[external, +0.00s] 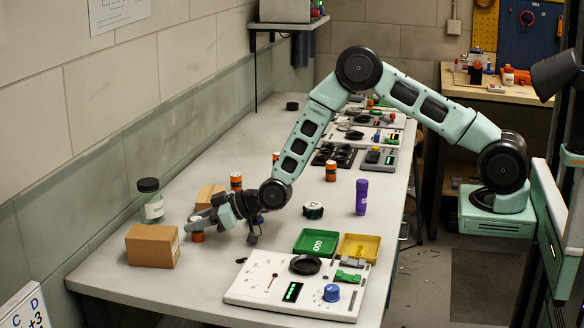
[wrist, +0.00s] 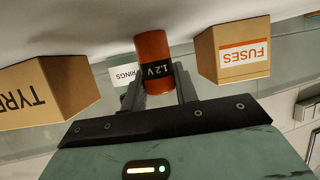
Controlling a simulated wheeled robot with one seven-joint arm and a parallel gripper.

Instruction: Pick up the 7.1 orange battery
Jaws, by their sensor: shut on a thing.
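My gripper (external: 197,225) is at the left side of the bench, low over the top. In the wrist view its two fingers (wrist: 157,85) are shut on an orange battery (wrist: 152,47) with a black band that appears to read "1.2 V". That battery (external: 197,237) shows only partly under the gripper in the external view. Whether it touches the bench is unclear. Other orange batteries stand on the bench: one behind my wrist (external: 236,182), one farther right (external: 331,171) and one farther back (external: 276,157). Their labels are too small to read.
A cardboard box (external: 153,246), a second box marked "FUSES" (wrist: 240,50) and a glass jar (external: 150,202) crowd the held battery.

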